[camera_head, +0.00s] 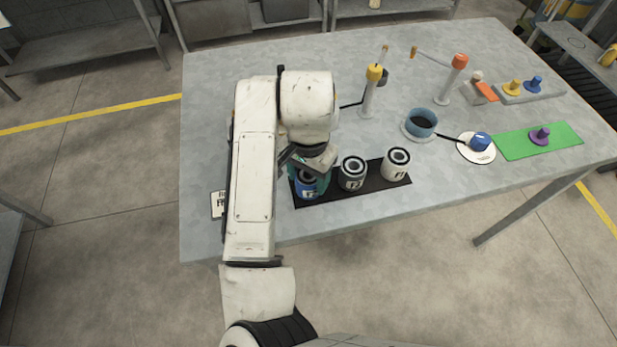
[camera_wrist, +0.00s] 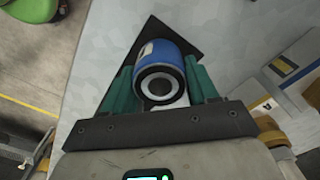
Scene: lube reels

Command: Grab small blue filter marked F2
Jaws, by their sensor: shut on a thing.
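The small blue filter (camera_head: 307,186) stands at the left end of a black mat (camera_head: 345,193) near the table's front edge. In the wrist view the blue filter (camera_wrist: 160,69) sits between the green fingers of my gripper (camera_wrist: 160,92), which are shut on it. In the head view my gripper (camera_head: 312,172) comes down around the filter from above and partly hides it. I cannot tell whether the filter is lifted off the mat. Its marking is too small to read.
Two white filters, one in the middle (camera_head: 352,174) and one at right (camera_head: 397,164), stand on the mat beside the blue one. A blue cup (camera_head: 421,122), an orange-topped post (camera_head: 451,78) and a yellow-topped post (camera_head: 371,91) stand behind. A green mat (camera_head: 513,147) lies at the right.

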